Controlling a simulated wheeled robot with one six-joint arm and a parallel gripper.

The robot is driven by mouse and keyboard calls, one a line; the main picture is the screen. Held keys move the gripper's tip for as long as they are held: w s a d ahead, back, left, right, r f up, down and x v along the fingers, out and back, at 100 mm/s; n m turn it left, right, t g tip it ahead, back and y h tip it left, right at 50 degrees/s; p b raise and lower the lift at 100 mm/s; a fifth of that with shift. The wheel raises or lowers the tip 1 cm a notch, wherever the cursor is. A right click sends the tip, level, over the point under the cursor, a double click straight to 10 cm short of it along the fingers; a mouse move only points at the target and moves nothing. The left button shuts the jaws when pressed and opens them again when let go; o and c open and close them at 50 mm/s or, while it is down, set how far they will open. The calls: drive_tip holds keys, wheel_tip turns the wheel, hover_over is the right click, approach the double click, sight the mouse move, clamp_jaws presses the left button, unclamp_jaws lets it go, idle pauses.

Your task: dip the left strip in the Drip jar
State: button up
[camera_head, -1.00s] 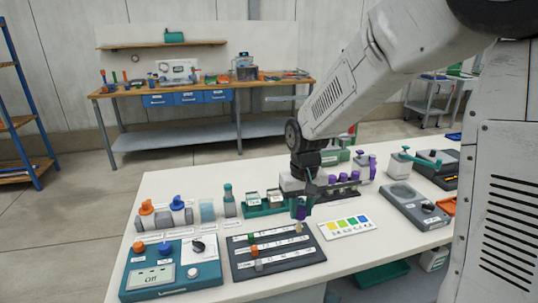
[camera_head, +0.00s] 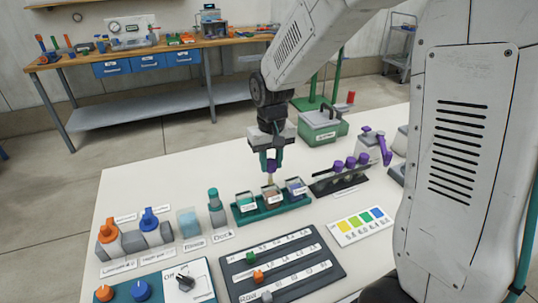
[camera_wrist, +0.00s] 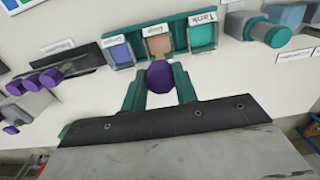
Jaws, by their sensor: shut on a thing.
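My gripper (camera_head: 271,163) is shut on a strip's purple grip (camera_wrist: 160,77). In the head view the strip's pale lower end (camera_head: 271,181) points down over the middle jar. The green jar rack (camera_head: 275,216) holds three jars: the Tank jar (camera_head: 245,199), the middle Drip jar (camera_head: 273,196) with brownish contents, and a blue-violet jar (camera_head: 296,187). In the wrist view the middle jar (camera_wrist: 159,45) lies just beyond the purple grip. I cannot tell whether the strip's tip is inside the jar or above it.
A dark rack (camera_head: 327,186) with several purple-topped pieces stands right of the jars. A colour card (camera_head: 361,227) and a black slotted board (camera_head: 283,266) lie in front. A Rinse cup (camera_head: 188,222) and a green-capped bottle (camera_head: 216,207) stand to the left.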

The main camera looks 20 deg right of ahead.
sight(271, 180)
drive_tip(key=shift+f, duration=3.55)
drive_tip(key=shift+r, duration=4.25)
